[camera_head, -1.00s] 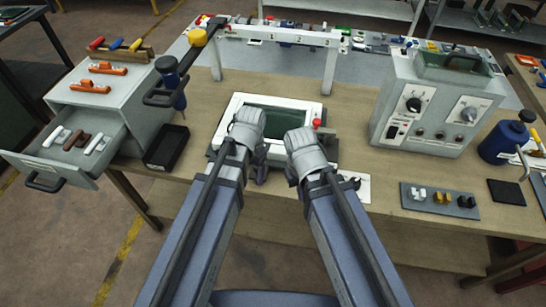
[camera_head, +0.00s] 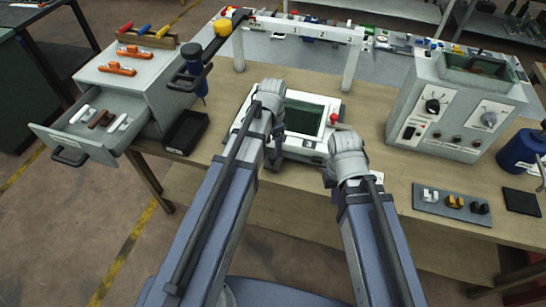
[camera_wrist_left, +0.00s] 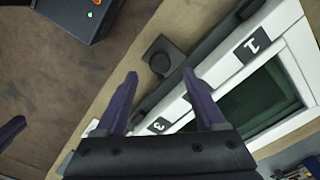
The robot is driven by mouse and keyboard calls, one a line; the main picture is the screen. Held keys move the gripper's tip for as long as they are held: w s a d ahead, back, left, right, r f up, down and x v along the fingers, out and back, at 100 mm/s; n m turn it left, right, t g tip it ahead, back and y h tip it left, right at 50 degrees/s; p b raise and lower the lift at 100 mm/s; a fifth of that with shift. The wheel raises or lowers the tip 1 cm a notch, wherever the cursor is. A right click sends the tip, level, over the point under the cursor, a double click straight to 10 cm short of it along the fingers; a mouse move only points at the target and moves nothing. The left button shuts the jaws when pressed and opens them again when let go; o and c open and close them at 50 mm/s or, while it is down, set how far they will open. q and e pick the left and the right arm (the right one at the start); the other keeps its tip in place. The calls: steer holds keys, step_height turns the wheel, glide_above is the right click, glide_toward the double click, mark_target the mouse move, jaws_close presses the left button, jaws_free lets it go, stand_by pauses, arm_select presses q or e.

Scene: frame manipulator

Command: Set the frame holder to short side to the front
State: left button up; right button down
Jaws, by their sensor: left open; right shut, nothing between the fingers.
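The frame holder is a white rectangular frame (camera_head: 312,99) with a dark green panel, lying on a dark base on the wooden table. In the head view its long side lies roughly along the table's front. The left wrist view shows its white border (camera_wrist_left: 226,66) with labels 1 and 3, and a black knob (camera_wrist_left: 163,57) on the dark base. My left gripper (camera_wrist_left: 161,74) is open, its purple fingertips close to the knob; I cannot tell if they touch it. In the head view its wrist covers the frame's left part. My right gripper (camera_head: 330,184) is shut and empty, right of the frame's front; its fingers are mostly hidden.
A white gantry (camera_head: 300,30) stands behind the frame. A grey control box (camera_head: 455,105) stands at the right. A black tray (camera_head: 185,132) and an open drawer (camera_head: 75,142) are at the left. A plate with small clips (camera_head: 451,203) lies at the front right.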

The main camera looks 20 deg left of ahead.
mark_target(273, 155)
arm_select(q)
step_height(273, 155, down, 5)
steer(key=b, duration=0.4)
steer(key=shift+c, duration=0.4)
jaws_close()
stand_by(0.9)
